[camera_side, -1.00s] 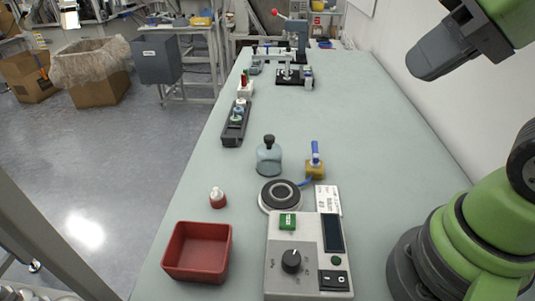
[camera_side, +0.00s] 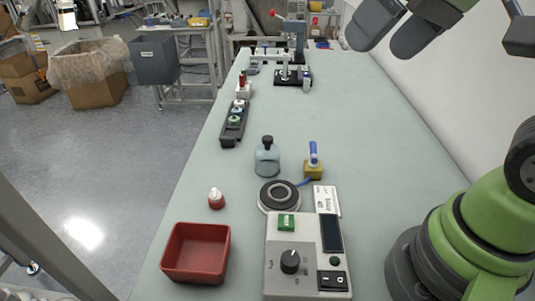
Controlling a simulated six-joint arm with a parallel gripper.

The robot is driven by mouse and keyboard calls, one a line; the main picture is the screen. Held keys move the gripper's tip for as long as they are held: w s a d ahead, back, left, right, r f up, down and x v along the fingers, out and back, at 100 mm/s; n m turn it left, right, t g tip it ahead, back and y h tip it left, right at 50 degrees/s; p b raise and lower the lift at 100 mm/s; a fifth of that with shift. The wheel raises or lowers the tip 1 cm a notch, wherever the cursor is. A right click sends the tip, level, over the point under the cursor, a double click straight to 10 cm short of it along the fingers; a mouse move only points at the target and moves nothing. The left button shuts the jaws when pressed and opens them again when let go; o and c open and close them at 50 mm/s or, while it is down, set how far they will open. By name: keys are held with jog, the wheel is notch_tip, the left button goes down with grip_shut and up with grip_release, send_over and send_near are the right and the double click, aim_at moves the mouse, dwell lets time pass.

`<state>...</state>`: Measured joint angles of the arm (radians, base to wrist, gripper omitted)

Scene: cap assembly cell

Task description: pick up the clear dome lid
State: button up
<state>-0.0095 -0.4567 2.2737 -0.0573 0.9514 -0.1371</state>
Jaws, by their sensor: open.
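The clear dome lid (camera_side: 267,161) is a bluish see-through bell shape with a black knob on top. It stands upright on the green-grey table, left of the yellow block and behind the round black plate. My gripper (camera_side: 381,47) is at the upper right, high above the table and well apart from the lid. Its two dark grey fingers are spread with nothing between them.
A yellow block with a blue handle (camera_side: 313,165) stands close right of the lid. In front are the round plate (camera_side: 280,195), a control box (camera_side: 305,258), a small red-and-white bottle (camera_side: 216,199) and a red tray (camera_side: 196,252). A black rack (camera_side: 233,125) lies behind left.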

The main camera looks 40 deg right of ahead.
jog(key=w+f+n+g, duration=0.2)
jog(key=w+n, duration=0.1)
jog(key=w, duration=0.6)
jog(key=n+g+h, duration=0.2)
jog(key=n+g, duration=0.1)
jog(key=n, duration=0.1)
send_near(269, 138)
jog(key=shift+n+g, duration=0.5)
jog(key=shift+n, duration=0.1)
jog(key=f, duration=0.4)
jog(key=w+f, duration=0.1)
jog(key=f, duration=0.2)
jog(key=shift+d+f, duration=0.15)
jog(key=shift+f, duration=2.8)
jog(key=c, duration=0.8)
jog(key=shift+c, duration=0.3)
jog(key=shift+r, duration=0.1)
